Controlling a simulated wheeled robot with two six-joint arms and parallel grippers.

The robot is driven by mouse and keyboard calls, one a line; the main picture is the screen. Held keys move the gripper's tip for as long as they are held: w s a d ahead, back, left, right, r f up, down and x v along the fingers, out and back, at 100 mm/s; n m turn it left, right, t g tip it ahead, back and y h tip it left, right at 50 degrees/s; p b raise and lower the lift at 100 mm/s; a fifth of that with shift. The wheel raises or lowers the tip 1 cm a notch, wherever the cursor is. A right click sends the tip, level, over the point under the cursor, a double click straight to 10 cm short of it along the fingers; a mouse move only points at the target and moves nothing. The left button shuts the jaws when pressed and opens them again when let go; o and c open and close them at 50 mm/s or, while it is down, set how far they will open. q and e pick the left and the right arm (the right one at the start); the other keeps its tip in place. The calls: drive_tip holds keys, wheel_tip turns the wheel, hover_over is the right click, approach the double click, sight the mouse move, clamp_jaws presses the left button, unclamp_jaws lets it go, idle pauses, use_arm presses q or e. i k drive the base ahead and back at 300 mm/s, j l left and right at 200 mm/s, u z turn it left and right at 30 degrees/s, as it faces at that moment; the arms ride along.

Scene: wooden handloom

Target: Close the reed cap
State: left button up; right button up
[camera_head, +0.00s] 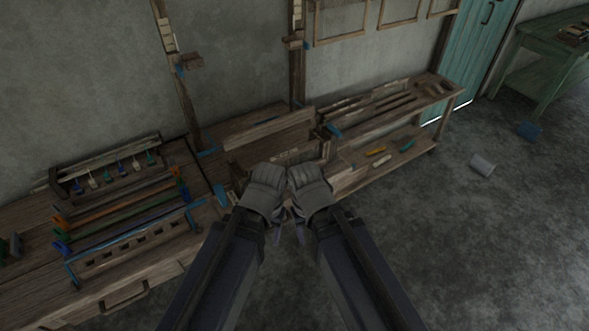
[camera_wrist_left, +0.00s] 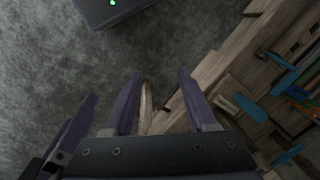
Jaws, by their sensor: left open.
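The reed cap seems to be the long wooden bar (camera_head: 270,130) across the wooden loom frame, beyond my arms; I cannot tell surely which bar it is or how it sits. My left gripper (camera_head: 277,222) is low in the middle of the head view, in front of the loom and apart from that bar. In the left wrist view its two purple fingers (camera_wrist_left: 158,88) are spread, with nothing held between them. My right gripper (camera_head: 299,232) is close beside it, its jaws mostly hidden.
A bench with coloured rods (camera_head: 130,208) stands at the left. A low wooden shelf (camera_head: 440,90) with tools runs to the right. Loom beams and blue fittings (camera_wrist_left: 250,108) lie right of the left fingers. Grey floor (camera_head: 480,240) is mostly open at the right.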

sight(260, 130)
drive_tip(key=j+z, duration=0.25)
drive_tip(key=j, duration=0.45)
drive_tip(key=j+z, duration=0.25)
drive_tip(key=j, duration=0.4)
drive_tip(key=k+j+z, duration=0.25)
drive_tip(key=j, duration=0.4)
drive_tip(key=i+j, duration=0.05)
drive_tip(key=i, duration=0.05)
